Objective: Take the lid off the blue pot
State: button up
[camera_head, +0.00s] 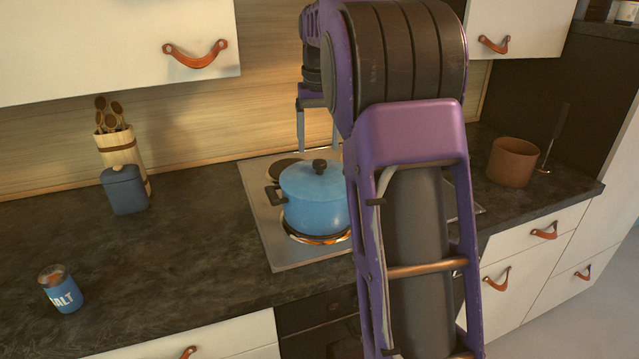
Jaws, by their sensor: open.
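The blue pot (315,214) stands upright on the front left burner of the stove, which glows orange beneath it. Its blue lid (300,181) sits on top, with a dark round knob (319,166) at the centre. A dark side handle shows at the pot's left; its right side is hidden behind my arm. My gripper (318,148) is open and empty, pointing down. Its two fingers show above and behind the knob in the picture, apart from it as far as I can tell.
The steel stove top (263,222) lies in the dark counter (190,250). A blue canister (124,190), a utensil holder (121,150) and a salt jar (61,289) stand left. A brown pot (513,162) stands right. Cupboards with leather pulls (195,55) hang above.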

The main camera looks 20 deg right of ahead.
aim_at(319, 162)
jog(key=f, duration=0.2)
jog(key=w+f+b, duration=0.1)
jog(key=f, duration=0.3)
jog(key=shift+w+d+f, duration=0.15)
jog(key=shift+d+f, duration=0.1)
jog(key=shift+d, duration=0.1)
grip_shut()
